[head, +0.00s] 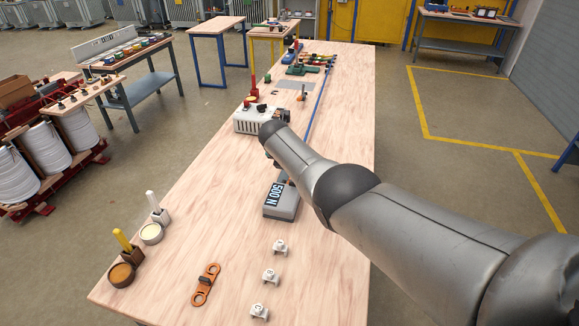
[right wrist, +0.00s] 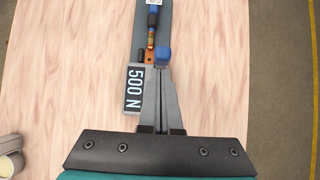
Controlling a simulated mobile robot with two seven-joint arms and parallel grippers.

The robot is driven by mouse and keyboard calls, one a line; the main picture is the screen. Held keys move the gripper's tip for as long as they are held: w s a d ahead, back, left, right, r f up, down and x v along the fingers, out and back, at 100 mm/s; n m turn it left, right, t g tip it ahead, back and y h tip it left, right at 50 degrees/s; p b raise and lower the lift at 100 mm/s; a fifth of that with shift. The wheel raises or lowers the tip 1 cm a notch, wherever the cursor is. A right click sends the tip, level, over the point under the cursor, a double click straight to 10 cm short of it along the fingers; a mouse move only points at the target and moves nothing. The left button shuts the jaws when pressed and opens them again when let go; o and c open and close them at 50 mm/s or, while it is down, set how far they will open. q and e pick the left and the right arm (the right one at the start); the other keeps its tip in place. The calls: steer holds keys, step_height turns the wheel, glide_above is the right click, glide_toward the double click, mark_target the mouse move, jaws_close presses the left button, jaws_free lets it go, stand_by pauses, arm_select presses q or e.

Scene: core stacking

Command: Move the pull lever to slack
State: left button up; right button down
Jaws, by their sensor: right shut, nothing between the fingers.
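The pull device is a grey unit (head: 285,207) on the workbench with a dark display reading "500 N" (head: 274,194). The display also shows in the right wrist view (right wrist: 134,89). Beyond it there lie a blue-handled part with an orange fitting (right wrist: 150,42) and a rounded blue knob (right wrist: 163,55), which looks like the lever's end. My right gripper (right wrist: 161,75) is shut and empty, its fingertips just short of the blue knob; I cannot tell if they touch it. In the head view my right arm hides the gripper and the lever. My left gripper is not in view.
Several white labelled clips (head: 270,276), an orange link (head: 206,285) and small pots with brushes (head: 122,273) lie on the near bench. A white box (head: 256,122) stands past my arm. A blue rail (head: 318,105) runs along the bench. Bare wood lies left of the unit.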

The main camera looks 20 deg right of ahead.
steer(key=shift+w+d+r+b, duration=0.25)
steer(key=shift+w+d+b, duration=0.1)
steer(key=shift+w, duration=0.1)
steer(key=shift+w+d+r, duration=0.15)
steer(key=shift+d+r, duration=0.05)
steer(key=shift+r, duration=0.25)
step_height(320, 180, up, 8)
steer(key=s+a+p, duration=0.2)
steer(key=p, duration=0.8)
steer(key=shift+s+r, duration=0.25)
stand_by(0.4)
